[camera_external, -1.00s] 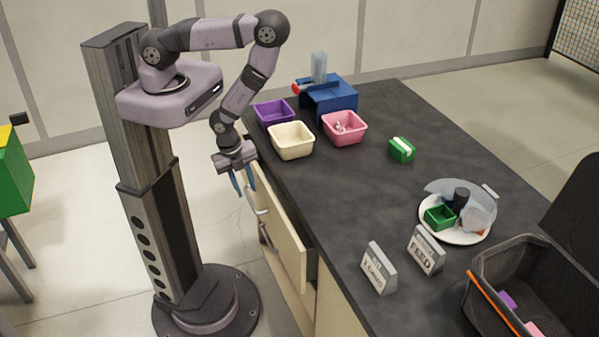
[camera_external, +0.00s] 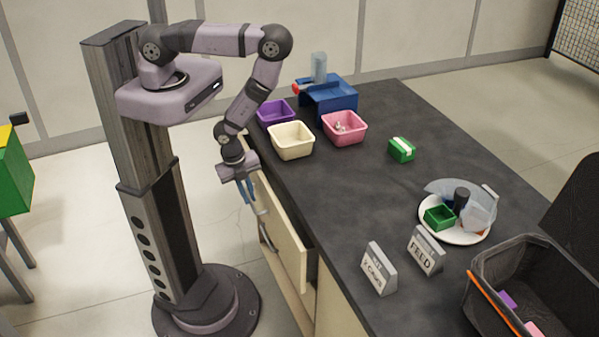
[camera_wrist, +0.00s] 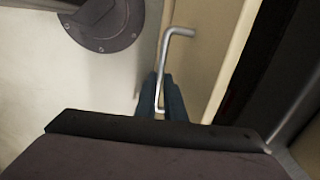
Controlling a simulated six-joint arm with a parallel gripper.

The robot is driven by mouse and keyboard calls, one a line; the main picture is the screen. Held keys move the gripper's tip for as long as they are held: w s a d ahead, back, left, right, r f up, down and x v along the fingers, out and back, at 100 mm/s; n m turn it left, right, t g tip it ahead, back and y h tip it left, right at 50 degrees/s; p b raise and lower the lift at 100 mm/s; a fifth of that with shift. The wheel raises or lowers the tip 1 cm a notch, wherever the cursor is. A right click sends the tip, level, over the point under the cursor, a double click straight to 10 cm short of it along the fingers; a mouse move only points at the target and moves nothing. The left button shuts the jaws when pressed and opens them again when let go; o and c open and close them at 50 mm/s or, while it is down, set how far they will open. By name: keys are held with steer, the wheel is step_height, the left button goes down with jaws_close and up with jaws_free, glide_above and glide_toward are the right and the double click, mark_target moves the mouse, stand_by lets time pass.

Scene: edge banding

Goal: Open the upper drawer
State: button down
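The upper drawer (camera_external: 284,240) is a cream front on the left side of the dark-topped counter. It stands ajar, with a dark gap behind its front. Its bent metal bar handle (camera_wrist: 165,60) runs lengthwise in the wrist view. My gripper (camera_external: 247,190) points down beside the drawer front. In the wrist view its two blue fingers (camera_wrist: 160,98) are close together, one on each side of the handle bar near its lower end, and look shut on it. Finger contact is partly hidden by the gripper body.
Purple (camera_external: 275,113), cream (camera_external: 291,140) and pink (camera_external: 344,128) bins stand on the counter (camera_external: 345,205) above the drawer. Two signs (camera_external: 379,268) stand near its front edge. The floor (camera_external: 215,235) left of the drawer is clear up to my base.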

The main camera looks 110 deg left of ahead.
steer(key=shift+s, duration=0.1)
steer(key=s+d, duration=0.3)
steer(key=shift+d, duration=0.1)
stand_by(0.4)
steer(key=c, duration=1.8)
jaws_free()
steer(key=shift+c, duration=0.2)
steer(key=shift+r, duration=0.15)
step_height(320, 180, up, 7)
steer(key=s+d+p, duration=0.1)
steer(key=p, duration=0.4)
steer(key=shift+p, duration=0.35)
